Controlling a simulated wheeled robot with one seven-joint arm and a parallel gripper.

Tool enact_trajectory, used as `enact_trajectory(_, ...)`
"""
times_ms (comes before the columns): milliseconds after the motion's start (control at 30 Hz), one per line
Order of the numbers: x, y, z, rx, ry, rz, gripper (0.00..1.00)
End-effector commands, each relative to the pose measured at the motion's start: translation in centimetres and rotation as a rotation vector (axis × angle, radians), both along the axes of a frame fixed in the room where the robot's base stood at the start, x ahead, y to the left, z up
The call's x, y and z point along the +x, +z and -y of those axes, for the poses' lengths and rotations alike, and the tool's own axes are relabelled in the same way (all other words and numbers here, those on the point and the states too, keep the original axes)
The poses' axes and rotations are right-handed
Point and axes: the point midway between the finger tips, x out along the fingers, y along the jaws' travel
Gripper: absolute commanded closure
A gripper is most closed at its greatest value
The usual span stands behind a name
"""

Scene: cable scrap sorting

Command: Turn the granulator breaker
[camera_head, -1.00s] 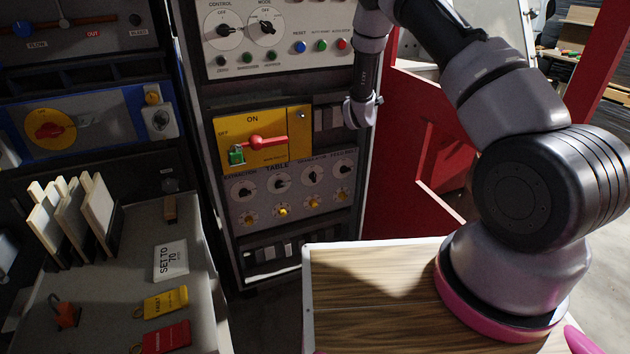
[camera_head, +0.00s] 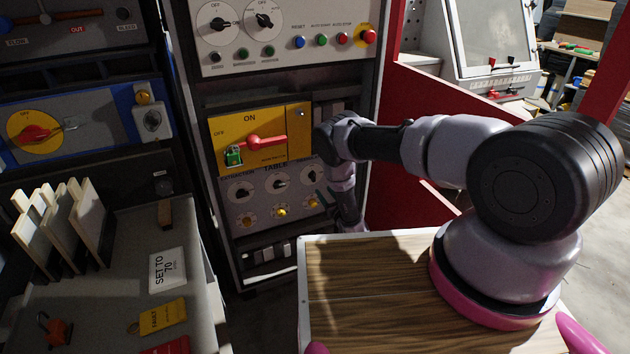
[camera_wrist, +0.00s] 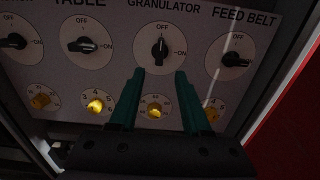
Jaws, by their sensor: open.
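The granulator breaker (camera_wrist: 158,47) is a black knob on a white round dial in the wrist view. Its handle stands upright toward OFF, with ON at the right. In the head view the knob (camera_head: 308,178) is on the grey panel below the yellow switch plate. My gripper (camera_wrist: 160,73) is open and empty. Its two green fingertips are just below the granulator dial in the wrist view, one to each side of it. In the head view my gripper (camera_head: 322,197) is small and dark in front of the panel's right part, partly hard to make out.
The table knob (camera_wrist: 84,45) and feed belt knob (camera_wrist: 236,62) flank the granulator dial. Their handles lie roughly sideways. Yellow knobs (camera_wrist: 96,105) sit below. A red handle (camera_head: 262,142) on a yellow plate is above the panel. A wooden-topped surface (camera_head: 345,290) is in front.

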Motion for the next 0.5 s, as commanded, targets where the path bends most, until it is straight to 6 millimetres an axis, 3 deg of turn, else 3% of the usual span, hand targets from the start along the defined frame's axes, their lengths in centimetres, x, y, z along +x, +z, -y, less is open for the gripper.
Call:
enact_trajectory(300,5.7,0.1,-2.0,0.006,0.001,0.001,0.52)
enact_trajectory(500,8.1,0.1,-2.9,0.005,0.000,-0.001,0.52)
